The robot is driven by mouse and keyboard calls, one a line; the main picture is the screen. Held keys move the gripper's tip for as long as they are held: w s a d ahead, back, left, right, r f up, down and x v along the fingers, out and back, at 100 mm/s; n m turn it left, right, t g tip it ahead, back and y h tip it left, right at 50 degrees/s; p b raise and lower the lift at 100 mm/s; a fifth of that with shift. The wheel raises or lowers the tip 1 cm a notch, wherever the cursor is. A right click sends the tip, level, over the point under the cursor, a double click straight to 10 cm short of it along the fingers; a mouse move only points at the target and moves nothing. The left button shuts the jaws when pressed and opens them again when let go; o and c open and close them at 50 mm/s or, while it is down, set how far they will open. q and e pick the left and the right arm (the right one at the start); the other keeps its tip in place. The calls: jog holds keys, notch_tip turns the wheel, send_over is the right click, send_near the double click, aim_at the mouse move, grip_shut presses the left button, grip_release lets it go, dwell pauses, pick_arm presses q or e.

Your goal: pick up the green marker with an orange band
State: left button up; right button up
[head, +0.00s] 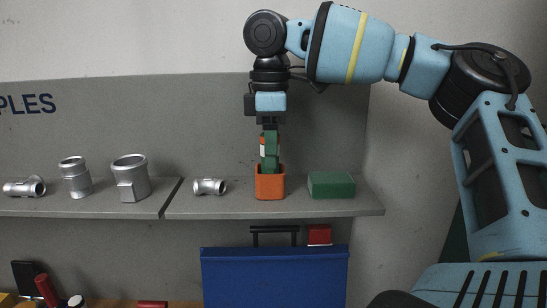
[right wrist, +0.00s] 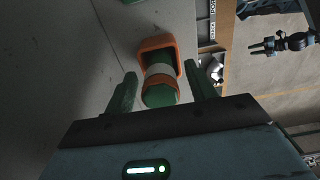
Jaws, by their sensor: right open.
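The green marker with an orange band (right wrist: 160,97) stands in a small orange holder (head: 270,187) on the shelf. In the right wrist view its green end points toward me, with an orange band and a white part beyond it; the lower part is hidden in the holder (right wrist: 158,43). My right gripper (head: 270,160) points down just above the holder, open. In the right wrist view its two green fingers lie on either side of the marker, with visible gaps. In the head view a finger partly hides the marker (head: 262,151).
A green block (head: 331,185) stands right of the holder and a grey pipe fitting (head: 209,186) left of it. Several grey castings (head: 131,178) stand on the left shelf. A blue bin (head: 275,278) is below the shelf (head: 350,209).

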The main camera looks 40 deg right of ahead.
pick_arm(q)
jog(key=shift+a, duration=0.1)
pick_arm(e)
jog(key=c, duration=1)
jog(key=shift+c, duration=0.2)
